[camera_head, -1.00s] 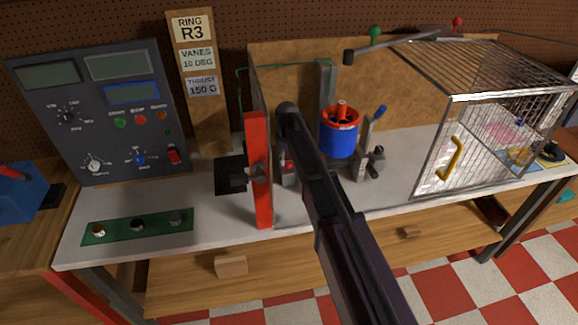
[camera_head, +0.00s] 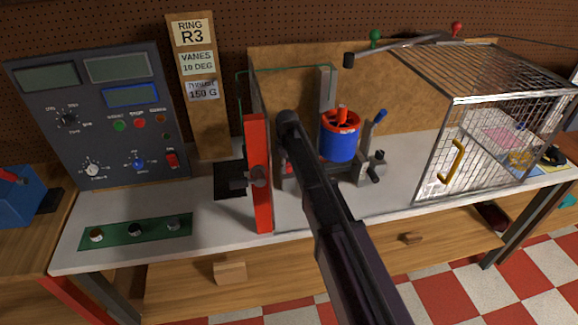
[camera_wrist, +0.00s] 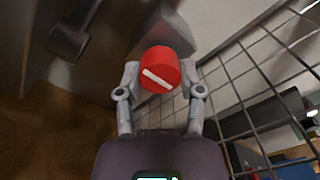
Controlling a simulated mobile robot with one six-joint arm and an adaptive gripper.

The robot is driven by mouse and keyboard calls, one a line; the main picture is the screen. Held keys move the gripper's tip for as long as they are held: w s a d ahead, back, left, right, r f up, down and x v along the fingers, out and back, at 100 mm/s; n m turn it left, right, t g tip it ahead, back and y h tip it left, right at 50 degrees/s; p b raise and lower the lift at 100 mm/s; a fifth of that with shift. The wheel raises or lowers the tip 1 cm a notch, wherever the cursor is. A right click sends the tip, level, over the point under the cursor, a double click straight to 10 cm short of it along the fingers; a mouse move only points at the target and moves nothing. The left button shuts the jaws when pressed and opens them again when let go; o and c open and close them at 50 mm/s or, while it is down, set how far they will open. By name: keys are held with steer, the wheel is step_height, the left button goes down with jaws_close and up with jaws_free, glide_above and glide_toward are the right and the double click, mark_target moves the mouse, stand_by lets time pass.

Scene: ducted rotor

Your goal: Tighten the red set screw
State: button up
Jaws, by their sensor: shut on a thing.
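The red set screw (camera_wrist: 165,66) shows in the wrist view as a round red head with a pale slanted slot line. My gripper (camera_wrist: 160,76) has one finger on each side of it and is shut on it. In the head view my arm reaches across the bench and hides the gripper. The ducted rotor (camera_head: 340,140), with a red rim and blue body, stands just right of the arm. A small red spot (camera_head: 289,169) shows beside the arm; I cannot tell whether it is the screw.
A red upright panel (camera_head: 257,175) stands left of the arm. A wire cage (camera_head: 485,140) with a yellow handle is on the right. A grey control console (camera_head: 95,115) and a green strip with several knobs (camera_head: 120,233) are on the left. Wire mesh (camera_wrist: 235,80) runs close to the gripper's right.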

steer(key=shift+d, duration=0.15)
steer(key=shift+m, duration=0.4)
steer(key=shift+w+m, duration=0.1)
steer(key=shift+m, duration=0.8)
steer(key=m, duration=1.2)
steer(key=shift+m, duration=0.3)
